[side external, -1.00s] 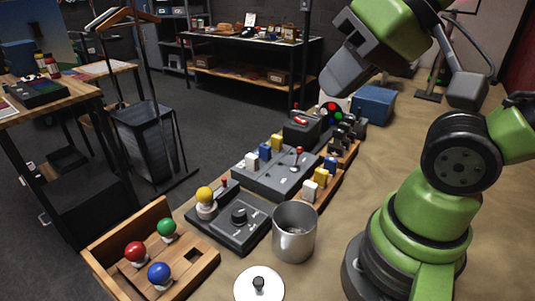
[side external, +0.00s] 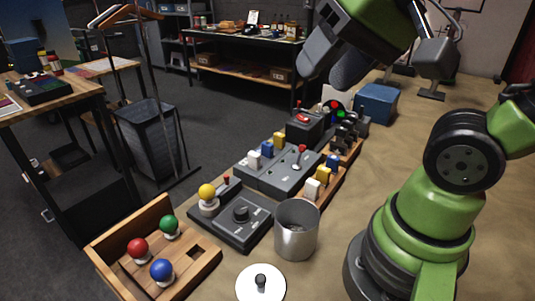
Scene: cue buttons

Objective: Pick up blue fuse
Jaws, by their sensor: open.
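One blue fuse (side external: 267,149) stands upright in the grey panel (side external: 293,178), between a white fuse (side external: 254,160) and a yellow fuse (side external: 279,140). Another blue fuse (side external: 332,162) stands in the wooden rack (side external: 338,183) to the right, behind a yellow fuse (side external: 323,174) and a white fuse (side external: 312,188). My gripper (side external: 336,62) is high above the far end of the panels, open and empty, with its two fingers apart. It touches no fuse.
A red-button box (side external: 303,128) and dark upright parts (side external: 347,130) stand below my gripper. A metal cup (side external: 296,230), a knob box (side external: 242,222) and a wooden tray of coloured balls (side external: 205,262) are nearer. The tabletop right of the rack is clear.

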